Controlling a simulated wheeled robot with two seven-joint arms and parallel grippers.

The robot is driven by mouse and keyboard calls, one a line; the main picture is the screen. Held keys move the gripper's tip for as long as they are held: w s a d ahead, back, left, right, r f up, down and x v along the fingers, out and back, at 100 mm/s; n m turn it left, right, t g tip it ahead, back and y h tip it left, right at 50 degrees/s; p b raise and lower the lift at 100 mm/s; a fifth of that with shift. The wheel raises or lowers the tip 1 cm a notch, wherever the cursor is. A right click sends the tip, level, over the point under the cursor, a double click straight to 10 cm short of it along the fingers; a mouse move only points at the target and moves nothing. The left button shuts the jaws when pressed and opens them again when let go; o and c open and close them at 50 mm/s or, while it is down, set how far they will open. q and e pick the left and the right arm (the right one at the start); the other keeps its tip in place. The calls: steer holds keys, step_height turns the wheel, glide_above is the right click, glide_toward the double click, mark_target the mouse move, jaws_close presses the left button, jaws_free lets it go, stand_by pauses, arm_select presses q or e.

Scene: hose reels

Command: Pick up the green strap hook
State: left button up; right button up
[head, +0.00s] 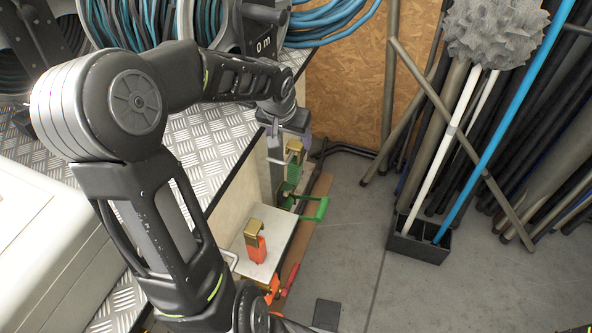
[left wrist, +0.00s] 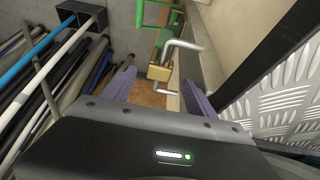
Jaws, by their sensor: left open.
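The green strap hook (head: 318,208) hangs at the side of the metal-topped bench, with a brass-coloured block near its top. In the left wrist view, its green part (left wrist: 141,14) is at the top, and a brass block (left wrist: 159,73) with a bent grey rod shows between my fingers in the picture. My left gripper (head: 286,138) is open above the hook, purple fingers apart; it also shows in the left wrist view (left wrist: 159,80). Nothing appears held. I cannot tell the exact gap to the hook. My right gripper is not in view.
An orange hook with a brass block (head: 256,245) stands nearer, by a pale plate. A black holder (head: 420,245) with poles stands on the floor at right. Hose reels (head: 130,20) sit on the tread-plate bench top (head: 205,135).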

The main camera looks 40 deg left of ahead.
mark_target(294, 146)
arm_select(q)
steer(key=b+x, duration=0.1)
steer(key=x, duration=0.3)
steer(key=shift+f+b, duration=0.3)
steer(key=shift+f, duration=0.05)
steer(key=shift+w+f, duration=0.2)
steer(key=shift+w, duration=0.05)
steer(key=shift+c, duration=0.5)
jaws_close()
stand_by(0.4)
